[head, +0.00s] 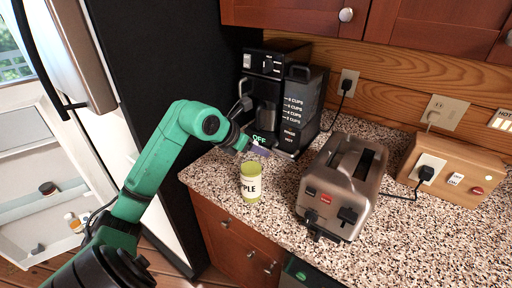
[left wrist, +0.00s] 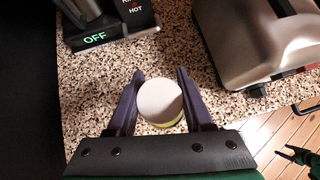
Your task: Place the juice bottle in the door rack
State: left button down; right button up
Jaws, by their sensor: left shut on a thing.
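The juice bottle (head: 251,186) is a yellow-green bottle with a label ending in "PLE". It is upright at the counter's left front part. My left gripper (head: 257,149) reaches it from above. In the left wrist view, its two purple fingers stand on either side of the bottle's pale round top (left wrist: 158,97), shut on it. Whether the bottle's base touches the counter is hard to tell. The open fridge door's white inner side with its door rack (head: 28,205) is at the far left.
A small dark-lidded jar (head: 48,188) and small bottles (head: 72,221) sit in the door's racks. A toaster (head: 344,184) stands right of the bottle, a coffee maker (head: 287,100) behind it. The granite counter (head: 215,172) is bare left of the bottle.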

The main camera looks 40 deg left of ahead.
pick_arm(q)
jog(key=c, duration=0.7)
grip_release()
jog(key=shift+f, duration=0.15)
jog(key=o, duration=0.4)
